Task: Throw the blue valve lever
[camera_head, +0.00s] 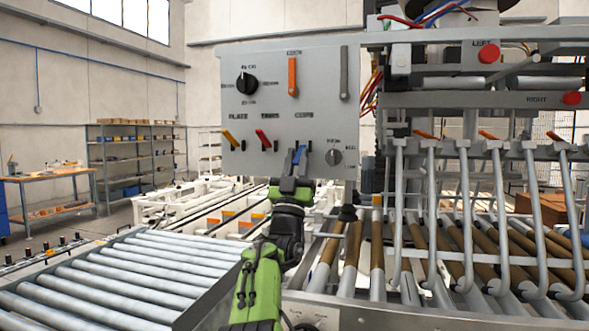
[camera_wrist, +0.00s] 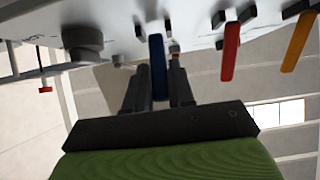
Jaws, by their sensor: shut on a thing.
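The blue valve lever (camera_head: 300,154) is on the lower part of the grey control panel (camera_head: 320,90), right of the red and yellow levers. My gripper (camera_head: 297,160) is at it, reaching up from below. In the wrist view the blue lever (camera_wrist: 157,67) hangs from the panel between my two fingers (camera_wrist: 160,85), and the gripper is shut on it. The fingers partly hide the lever in the head view. A red lever (camera_head: 263,139) and a yellow lever (camera_head: 231,139) stand to its left, both tilted; they also show in the wrist view, red (camera_wrist: 230,52) and yellow (camera_wrist: 296,48).
The panel also has a black knob (camera_head: 247,83), an orange handle (camera_head: 292,77), a grey handle (camera_head: 344,73) and a small grey knob (camera_head: 334,157) close right of my gripper. A roller conveyor (camera_head: 120,275) lies lower left. Bent metal bars (camera_head: 465,220) stand at right.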

